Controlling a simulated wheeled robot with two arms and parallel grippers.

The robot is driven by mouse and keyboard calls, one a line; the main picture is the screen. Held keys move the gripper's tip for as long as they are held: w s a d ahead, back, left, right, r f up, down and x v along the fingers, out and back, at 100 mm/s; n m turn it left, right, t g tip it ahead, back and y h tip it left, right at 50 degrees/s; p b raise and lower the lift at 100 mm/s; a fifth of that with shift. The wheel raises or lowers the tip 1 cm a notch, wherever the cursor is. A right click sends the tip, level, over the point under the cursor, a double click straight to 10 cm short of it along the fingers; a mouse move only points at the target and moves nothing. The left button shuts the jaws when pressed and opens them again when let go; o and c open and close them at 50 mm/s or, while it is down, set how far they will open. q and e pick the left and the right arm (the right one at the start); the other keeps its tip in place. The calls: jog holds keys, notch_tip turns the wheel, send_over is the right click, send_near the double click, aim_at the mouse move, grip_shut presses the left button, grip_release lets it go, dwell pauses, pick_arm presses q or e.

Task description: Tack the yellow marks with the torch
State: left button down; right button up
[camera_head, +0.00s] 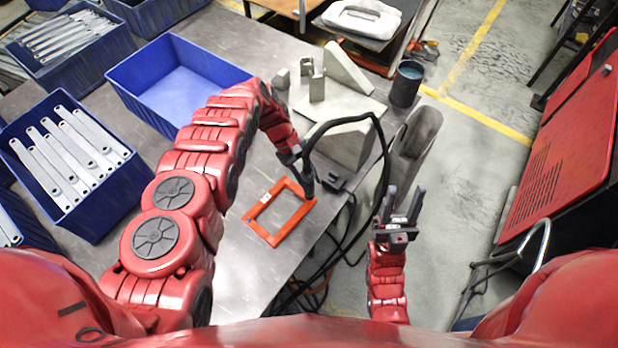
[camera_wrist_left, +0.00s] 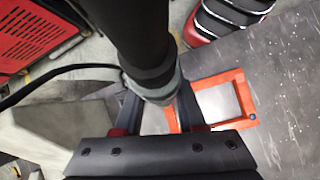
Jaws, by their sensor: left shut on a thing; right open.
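My left gripper (camera_head: 302,160) is shut on the black torch (camera_head: 307,183) above the metal table. In the left wrist view the torch (camera_wrist_left: 135,40) runs down between the fingers, with a grey collar near its lower end. Its black cable (camera_head: 350,120) arcs right and drops past the table edge. A grey angled metal piece (camera_head: 345,145) stands behind the torch; whether it is a bracket of the task I cannot tell. I cannot make out yellow marks on any workpiece. My right gripper (camera_head: 400,208) is open and empty, right of the table, over the floor side.
An orange rectangular frame (camera_head: 249,221) lies flat on the table near the torch. Blue bins (camera_head: 130,190) with metal strips stand left; an empty blue bin (camera_head: 205,115) is behind my left arm. A dark cup (camera_head: 405,85) stands at back right. Bare table (camera_head: 240,265) shows in front.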

aim_at(309, 169)
pick_arm(q)
jog(key=shift+f+b, duration=0.3)
jog(key=shift+f, duration=0.05)
jog(key=shift+s, duration=0.15)
dwell(2.3)
jog(key=shift+r, duration=0.55)
notch_tip(309, 169, up, 5)
jog(key=p, duration=0.2)
jog(key=shift+p, duration=0.4)
